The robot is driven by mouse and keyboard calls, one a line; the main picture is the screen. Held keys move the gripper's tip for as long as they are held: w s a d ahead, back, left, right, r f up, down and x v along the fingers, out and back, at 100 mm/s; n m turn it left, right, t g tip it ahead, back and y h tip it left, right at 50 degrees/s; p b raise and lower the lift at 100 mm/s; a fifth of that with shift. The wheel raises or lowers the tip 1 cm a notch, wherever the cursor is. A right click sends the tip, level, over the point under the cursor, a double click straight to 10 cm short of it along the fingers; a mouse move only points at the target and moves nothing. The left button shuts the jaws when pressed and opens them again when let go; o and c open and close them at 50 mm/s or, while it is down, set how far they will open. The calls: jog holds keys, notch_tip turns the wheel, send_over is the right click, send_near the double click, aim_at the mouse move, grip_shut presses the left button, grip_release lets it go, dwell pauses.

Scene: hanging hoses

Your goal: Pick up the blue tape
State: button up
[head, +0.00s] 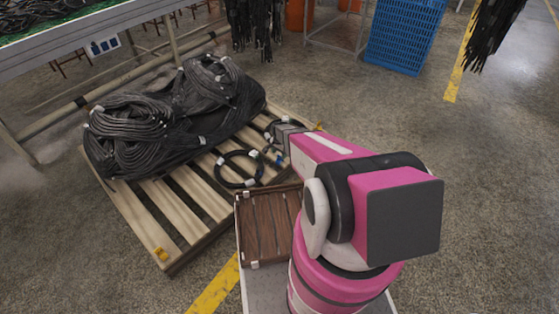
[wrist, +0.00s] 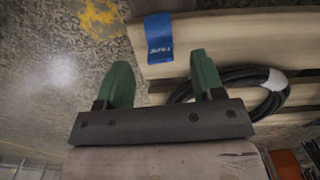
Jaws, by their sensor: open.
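The blue tape (wrist: 159,37) is a short, bright blue strip with white lettering in the wrist view. It lies over the edge of a pale wooden slat, just beyond my fingertips. My gripper (wrist: 163,72) is open, with two green fingers apart and nothing between them. The tape sits ahead of the gap, nearer the right finger, and appears apart from both. In the head view my arm reaches over the pallet's right corner. Small blue-green bits beside the gripper there are too small to tell apart.
The wooden pallet (head: 178,206) carries a large bundle of black hoses (head: 150,115). A black hose coil (head: 239,168) with white bands lies on its slats; a coil (wrist: 262,80) is close by my right finger. A blue crate (head: 402,35) stands behind. The floor at right is clear.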

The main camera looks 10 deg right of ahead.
aim_at(279, 156)
notch_tip(279, 156, down, 5)
jog(key=shift+r, duration=0.1)
jog(key=c, duration=1)
